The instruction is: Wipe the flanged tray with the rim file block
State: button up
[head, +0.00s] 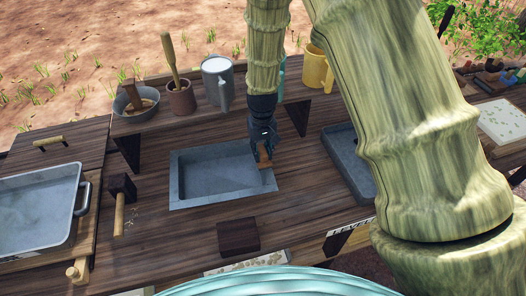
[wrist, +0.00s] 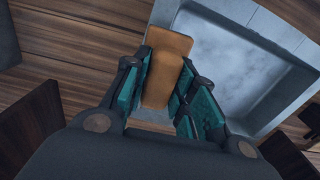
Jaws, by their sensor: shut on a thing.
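The flanged tray (head: 215,178) is a shallow grey rectangular tray with a flat rim, set in the wooden bench in the middle of the head view. Whitish smears show on its floor in the wrist view (wrist: 232,60). My gripper (head: 264,146) is shut on the rim file block (head: 264,155), an orange-brown block. In the wrist view the block (wrist: 163,68) sits between the teal finger pads and overlaps the tray's edge. The gripper is at the tray's right end in the head view. I cannot tell whether the block touches the tray.
A dark wooden block (head: 238,236) lies in front of the tray. A mallet (head: 120,195) and a large grey pan (head: 40,210) are to the left. A raised shelf behind holds a bowl (head: 136,103), a pot (head: 181,99) and mugs (head: 217,82). Another grey tray (head: 347,160) is to the right.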

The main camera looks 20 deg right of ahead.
aim_at(262, 149)
jog(key=shift+r+p, duration=1.5)
jog(key=shift+r, duration=0.95)
jog(key=shift+f, duration=0.1)
